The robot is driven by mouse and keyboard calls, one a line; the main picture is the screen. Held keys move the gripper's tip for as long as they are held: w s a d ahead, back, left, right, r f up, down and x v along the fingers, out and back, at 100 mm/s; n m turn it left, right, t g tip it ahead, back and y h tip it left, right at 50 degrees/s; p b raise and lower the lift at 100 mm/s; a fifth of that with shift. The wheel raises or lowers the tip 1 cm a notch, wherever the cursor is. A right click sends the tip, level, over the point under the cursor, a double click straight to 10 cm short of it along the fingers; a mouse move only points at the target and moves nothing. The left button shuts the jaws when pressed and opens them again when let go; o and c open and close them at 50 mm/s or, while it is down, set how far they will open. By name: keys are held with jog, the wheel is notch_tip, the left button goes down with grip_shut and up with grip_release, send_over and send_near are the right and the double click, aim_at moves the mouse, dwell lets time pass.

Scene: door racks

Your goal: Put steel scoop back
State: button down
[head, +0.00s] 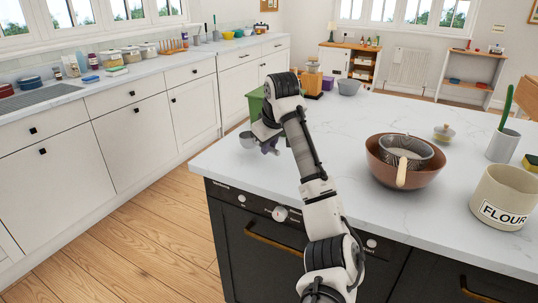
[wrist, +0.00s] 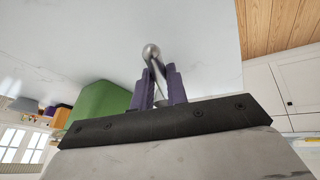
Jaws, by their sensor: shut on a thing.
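My gripper (head: 270,147) is over the left end of the white island top in the head view. In the wrist view its purple fingers (wrist: 159,88) are shut on the steel scoop (wrist: 152,58), whose shiny rounded handle end sticks out between them. The scoop (head: 247,140) shows in the head view as a small grey metal bowl just left of the gripper, near the island's left edge. I cannot tell whether it touches the top. A cream canister (head: 502,210) marked FLOUR stands at the island's right; its inside is mostly hidden.
On the island (head: 320,116), a green box (head: 256,102) stands behind my gripper. A brown bowl (head: 405,178) with a sieve in it stands right of my arm, with a small lid (head: 444,133) beyond. A grey pot (head: 502,146) stands behind the canister.

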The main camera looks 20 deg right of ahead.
jog(key=shift+f, duration=1.7)
jog(key=c, duration=1.4)
grip_release()
jog(key=shift+f, duration=0.15)
jog(key=v, duration=1.2)
